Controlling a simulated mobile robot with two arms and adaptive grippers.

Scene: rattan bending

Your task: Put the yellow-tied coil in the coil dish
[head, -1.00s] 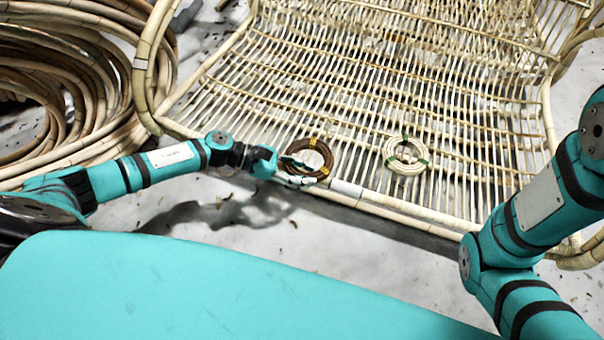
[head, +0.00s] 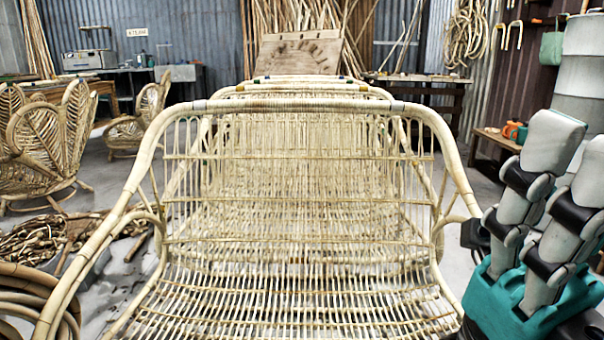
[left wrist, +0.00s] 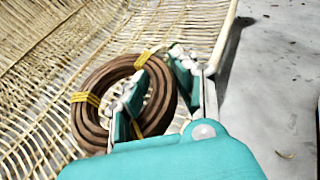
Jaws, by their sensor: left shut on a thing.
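The yellow-tied coil (left wrist: 101,105) is a brown ring of rattan with yellow bands, seen in the left wrist view. My left gripper (left wrist: 158,85) is shut on its near side, one finger inside the ring and one outside. The coil is over the edge of the woven rattan; I cannot tell whether it touches it. The left gripper is outside the head view. My right gripper (head: 573,160) is at the right of the head view, its two pale fingers pointing up, apart and empty. I cannot make out a coil dish.
A large rattan frame (head: 300,105) with a slatted seat fills the middle of the head view. Rattan chairs (head: 62,140) stand at the left, a workbench (head: 428,84) behind. Bent rattan hoops (head: 30,300) lie at the lower left. Bare floor (left wrist: 275,90) lies right in the wrist view.

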